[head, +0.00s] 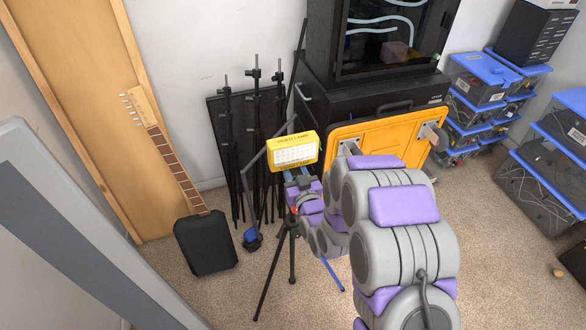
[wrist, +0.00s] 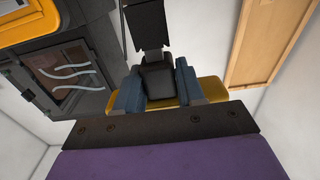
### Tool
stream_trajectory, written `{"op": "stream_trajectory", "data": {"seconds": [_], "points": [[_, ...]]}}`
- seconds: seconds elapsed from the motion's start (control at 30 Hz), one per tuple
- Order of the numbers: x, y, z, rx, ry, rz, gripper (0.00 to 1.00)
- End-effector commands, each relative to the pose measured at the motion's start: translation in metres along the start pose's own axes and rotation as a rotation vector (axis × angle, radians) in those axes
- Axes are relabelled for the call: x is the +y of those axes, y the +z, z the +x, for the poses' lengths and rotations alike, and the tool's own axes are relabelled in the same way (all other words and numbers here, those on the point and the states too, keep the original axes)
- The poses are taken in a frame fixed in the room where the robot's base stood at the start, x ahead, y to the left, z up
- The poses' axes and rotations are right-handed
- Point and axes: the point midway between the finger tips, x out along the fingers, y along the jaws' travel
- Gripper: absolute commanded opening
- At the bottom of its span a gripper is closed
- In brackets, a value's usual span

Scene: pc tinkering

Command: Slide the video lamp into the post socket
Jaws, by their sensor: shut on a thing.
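The video lamp (head: 293,152) is a yellow box with a lit white panel, held up in front of the wall in the head view. My gripper (head: 303,181) is just below it, with blue fingers shut on the lamp's dark lower part. In the wrist view the fingers (wrist: 158,88) stand on either side of a black block, with the yellow lamp body (wrist: 211,90) behind. A black tripod (head: 291,235) with a red part near its top stands just below my gripper. The post socket is not clearly visible; I cannot tell whether the lamp touches the tripod.
Several black stands (head: 255,130) lean at the wall behind the lamp. A black case (head: 205,243) and a guitar-like neck (head: 175,165) are at left. An orange panel (head: 385,135) leans on a black cabinet (head: 385,95) at right. Blue-lidded bins (head: 480,80) are farther right.

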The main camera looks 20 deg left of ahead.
Motion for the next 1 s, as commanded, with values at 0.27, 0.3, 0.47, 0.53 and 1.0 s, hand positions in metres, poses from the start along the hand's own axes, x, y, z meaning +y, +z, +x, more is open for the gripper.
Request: {"op": "stream_trajectory", "data": {"seconds": [0.27,0.3,0.47,0.53,1.0], "points": [[0.0019,0.0056,-0.0002,-0.001,0.004,0.0,0.0],[0.002,0.0064,-0.0002,-0.001,0.004,0.0,0.0],[0.0022,0.0096,-0.0002,-0.001,0.004,0.0,0.0],[0.0023,0.0098,-0.0002,0.0,0.005,0.0,0.41],[-0.0002,0.0103,0.0007,-0.002,0.002,-0.001,0.68]]}}
